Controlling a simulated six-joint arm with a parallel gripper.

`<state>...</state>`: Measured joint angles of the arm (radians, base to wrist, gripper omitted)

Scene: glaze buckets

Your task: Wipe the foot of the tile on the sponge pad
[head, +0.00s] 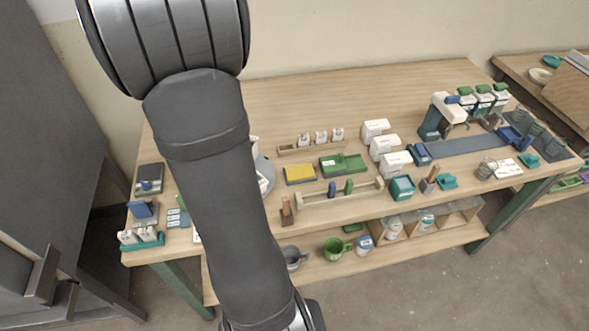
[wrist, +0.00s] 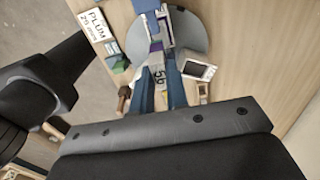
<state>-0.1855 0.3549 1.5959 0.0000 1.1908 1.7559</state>
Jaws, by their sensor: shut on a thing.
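The sponge pad (head: 299,173) is a yellow block in a dark holder, lying on the bench just right of my arm in the head view. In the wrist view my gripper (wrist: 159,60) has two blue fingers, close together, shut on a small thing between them. A purple patch (wrist: 156,46) shows at the fingertips, with a pale piece marked 50 (wrist: 158,76) nearer the camera. I take the held thing to be the tile, but its outline and foot are mostly hidden by the fingers. My gripper is hidden behind my arm in the head view, and the pad is not seen in the wrist view.
A grey round plate (wrist: 197,35) lies beyond the fingertips, with a white display box (wrist: 198,70) beside it. A PLUM card (wrist: 98,30) lies to the left. A green tray (head: 343,165) sits right of the pad. A wooden rack (head: 340,194) stands in front.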

